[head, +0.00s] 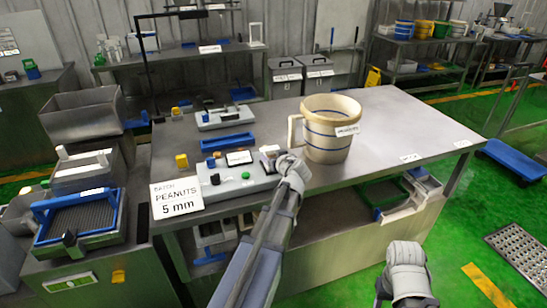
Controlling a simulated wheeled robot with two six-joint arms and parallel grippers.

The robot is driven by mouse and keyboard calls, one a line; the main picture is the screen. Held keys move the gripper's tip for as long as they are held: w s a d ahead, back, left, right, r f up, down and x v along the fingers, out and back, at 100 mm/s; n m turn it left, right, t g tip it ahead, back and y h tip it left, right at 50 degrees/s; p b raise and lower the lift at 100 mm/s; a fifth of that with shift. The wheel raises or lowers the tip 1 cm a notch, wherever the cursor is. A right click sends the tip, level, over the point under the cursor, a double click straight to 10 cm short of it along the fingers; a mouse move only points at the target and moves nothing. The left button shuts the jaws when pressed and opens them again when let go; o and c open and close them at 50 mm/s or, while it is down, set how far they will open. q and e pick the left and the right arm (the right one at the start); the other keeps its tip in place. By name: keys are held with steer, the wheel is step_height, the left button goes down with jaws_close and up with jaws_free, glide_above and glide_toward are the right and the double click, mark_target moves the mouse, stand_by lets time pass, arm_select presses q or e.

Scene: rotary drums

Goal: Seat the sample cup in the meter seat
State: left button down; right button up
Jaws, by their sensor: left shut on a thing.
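The grey-white meter (232,186) sits near the front left edge of the steel table, with a small display, a green button and dark knobs on top. My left gripper (279,160) is at the meter's right end, shut on a small pale sample cup (268,150). The cup is at the right end of the meter's top; the gripper partly hides it. The meter seat is not clearly visible, and I cannot tell whether the cup touches it. My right gripper (407,290) is low at the bottom right, away from the table top; its fingers are not clear.
A large cream jug (330,137) with blue bands stands just right of the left gripper. A batch sign (177,197) reading "PEANUTS 5 mm" stands left of the meter. A blue tray (228,142) and a grey scale (225,118) lie behind. The table's right side (420,125) is clear.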

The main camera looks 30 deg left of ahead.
arm_select(q)
steer(key=shift+f, duration=0.2)
stand_by(0.3)
jaws_free()
steer(key=p+v, duration=0.2)
steer(key=v, duration=0.5)
steer(key=shift+s+d+p, duration=0.25)
steer(key=shift+s+p, duration=0.05)
steer(key=shift+r, duration=0.1)
steer(key=s+d+f+m+g+h+p, duration=0.1)
steer(key=s+d+f+m+g+h, duration=0.2)
steer(key=s+d, duration=0.4)
steer(key=s+d+f+m+g+h+p, duration=0.1)
steer(key=s+d+f+m+g+h, duration=0.2)
steer(key=d, duration=1.1)
steer(key=s+d+f+m+g+h+p, duration=0.1)
steer(key=s+d+f+m+g+h, duration=0.1)
steer(key=s+d+m, duration=0.5)
steer(key=s+d+f+h, duration=0.1)
steer(key=s+d+f, duration=0.1)
steer(key=s, duration=0.3)
steer(key=shift+s+d+m+g, duration=0.3)
steer(key=shift+d+m+g, duration=0.1)
steer(key=shift+d, duration=0.25)
